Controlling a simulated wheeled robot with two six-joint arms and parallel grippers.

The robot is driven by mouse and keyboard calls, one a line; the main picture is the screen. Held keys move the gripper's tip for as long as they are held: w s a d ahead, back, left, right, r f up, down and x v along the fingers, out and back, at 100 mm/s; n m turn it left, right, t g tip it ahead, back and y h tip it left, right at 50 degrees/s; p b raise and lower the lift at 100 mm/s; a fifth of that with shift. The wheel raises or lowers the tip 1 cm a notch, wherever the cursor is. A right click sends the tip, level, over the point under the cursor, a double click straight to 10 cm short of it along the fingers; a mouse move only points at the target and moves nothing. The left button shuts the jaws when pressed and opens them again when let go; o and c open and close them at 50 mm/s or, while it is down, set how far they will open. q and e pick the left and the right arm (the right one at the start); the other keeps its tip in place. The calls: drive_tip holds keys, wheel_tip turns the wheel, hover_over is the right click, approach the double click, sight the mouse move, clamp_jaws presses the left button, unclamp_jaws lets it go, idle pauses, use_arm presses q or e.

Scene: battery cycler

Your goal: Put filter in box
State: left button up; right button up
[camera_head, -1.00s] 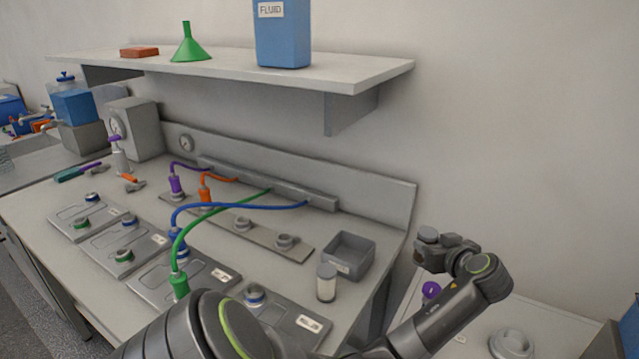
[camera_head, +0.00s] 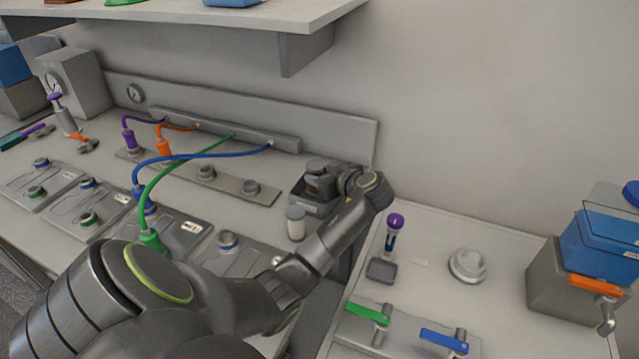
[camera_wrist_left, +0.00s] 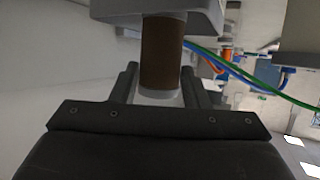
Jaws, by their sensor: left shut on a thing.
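The grey box (camera_head: 312,208) stands near the right end of the left bench. In the left wrist view, my left gripper (camera_wrist_left: 160,92) is shut on a brown cylindrical filter (camera_wrist_left: 162,52) with a pale end. The filter's far end is at the grey box (camera_wrist_left: 150,10); I cannot tell whether it touches the bottom. A second, whitish cylinder (camera_head: 296,225) stands upright just in front of the box. My right gripper is out of view.
Green (camera_head: 150,240) and blue hoses arch over the bench plates. A shelf (camera_head: 200,14) hangs above. A gap separates the benches.

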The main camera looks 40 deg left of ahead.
use_arm(q)
wheel_tip(320, 180, down, 3)
drive_tip(key=shift+f+p, duration=0.2)
drive_tip(key=shift+p, duration=0.1)
drive_tip(key=shift+f, duration=0.2)
drive_tip(key=shift+f+b, duration=0.2)
drive_tip(key=shift+b, duration=0.1)
drive_tip(key=o, duration=1)
drive_tip(key=shift+r, duration=0.1)
drive_tip(key=shift+r, duration=0.1)
